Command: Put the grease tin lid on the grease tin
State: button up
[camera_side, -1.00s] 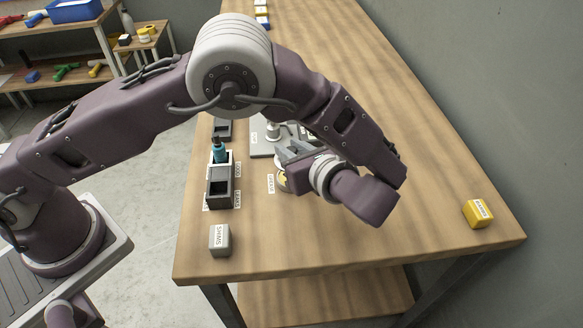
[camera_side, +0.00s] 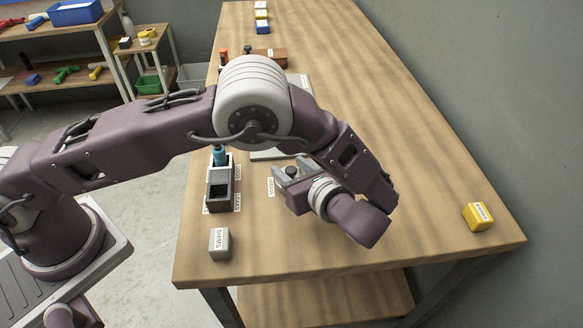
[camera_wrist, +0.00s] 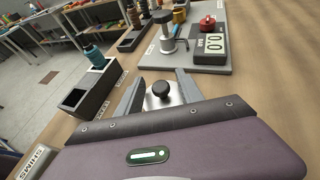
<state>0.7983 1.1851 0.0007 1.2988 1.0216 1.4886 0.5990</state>
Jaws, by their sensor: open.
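The grease tin lid, a silvery disc with a black knob, shows in the wrist view (camera_wrist: 160,90) between my fingers; its knob also shows in the side view (camera_side: 291,171). My gripper (camera_wrist: 160,84) is open, one finger on each side of the lid; in the side view my gripper (camera_side: 290,168) is low over the near part of the bench, beside a white label. The grease tin is hidden under the lid and my gripper, so I cannot tell how the lid sits on it.
A dark holder (camera_side: 219,190) with a blue bottle (camera_side: 220,156) stands to the left. A grey shims block (camera_side: 220,243) is at the near left, a yellow block (camera_side: 478,216) at the right. A grey plate with a digital gauge (camera_wrist: 210,45) lies beyond.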

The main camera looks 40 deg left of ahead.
jog(key=v, duration=1.2)
jog(key=shift+r, duration=0.2)
jog(key=s+a+r+n+g+h, duration=0.2)
jog(key=a+r+n+g+h, duration=0.3)
jog(key=a+r+n, duration=0.65)
jog(key=s+a+r+n+t+h, duration=0.1)
jog(key=s+a+r+n+h, duration=0.1)
jog(key=s, duration=0.4)
jog(key=s+a+r+n+t+h, duration=0.2)
jog(key=s+a+n+h, duration=0.1)
jog(key=s+n, duration=0.2)
jog(key=s+a+r+n+t+h, duration=0.2)
jog(key=s+a+n, duration=0.1)
jog(key=s, duration=0.3)
jog(key=shift+s+a+r+n+h, duration=0.3)
jog(key=shift+s+n, duration=0.1)
jog(key=shift+n, duration=0.15)
